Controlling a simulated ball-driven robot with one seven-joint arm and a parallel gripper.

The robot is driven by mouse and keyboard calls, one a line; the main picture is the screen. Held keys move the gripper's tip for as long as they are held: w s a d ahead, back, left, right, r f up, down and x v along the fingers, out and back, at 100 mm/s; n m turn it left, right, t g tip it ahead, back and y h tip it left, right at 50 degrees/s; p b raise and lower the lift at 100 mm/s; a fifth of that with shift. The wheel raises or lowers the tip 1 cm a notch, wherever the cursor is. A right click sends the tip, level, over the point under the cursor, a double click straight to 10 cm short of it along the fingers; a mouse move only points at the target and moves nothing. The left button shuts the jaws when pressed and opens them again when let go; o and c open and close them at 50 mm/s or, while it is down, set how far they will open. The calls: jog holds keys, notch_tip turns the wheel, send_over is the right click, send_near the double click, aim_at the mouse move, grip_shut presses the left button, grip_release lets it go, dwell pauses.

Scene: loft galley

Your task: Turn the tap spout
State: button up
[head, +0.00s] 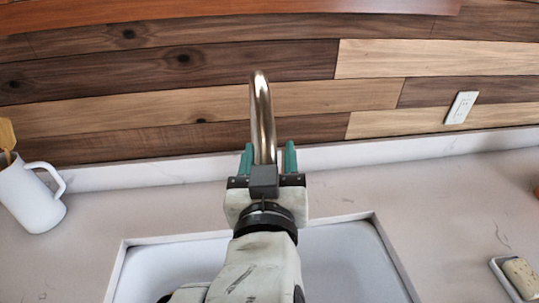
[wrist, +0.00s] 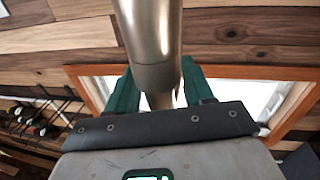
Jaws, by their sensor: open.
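The tap spout (head: 262,115) is a tall, curved, brushed-metal tube standing behind the sink. Its metal tube also fills the top middle of the wrist view (wrist: 148,35). My gripper (head: 268,160) is open, with one green finger on each side of the spout in the head view. In the wrist view the green fingers (wrist: 157,85) also stand left and right of the tube. I cannot tell whether either finger touches it. The tap's base is hidden behind my gripper and arm.
The white sink (head: 345,260) lies below my arm. A white pitcher (head: 32,198) with a wooden utensil stands at left. A soap dish (head: 507,277) with a soap bar is at lower right. A wood-plank wall (head: 200,90) with an outlet (head: 461,107) rises behind. The counter between is clear.

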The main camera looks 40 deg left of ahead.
jog(key=shift+c, duration=0.4)
grip_shut()
jog(key=shift+s, duration=0.1)
jog(key=s+a+m+t+h+b, duration=0.4)
jog(key=s+a+m+h+b, duration=0.2)
jog(key=a+h+b, duration=0.2)
jog(key=shift+s+a+b, duration=0.15)
jog(key=shift+a+b, duration=0.85)
jog(key=shift+b, duration=0.85)
jog(key=shift+o, duration=0.4)
grip_release()
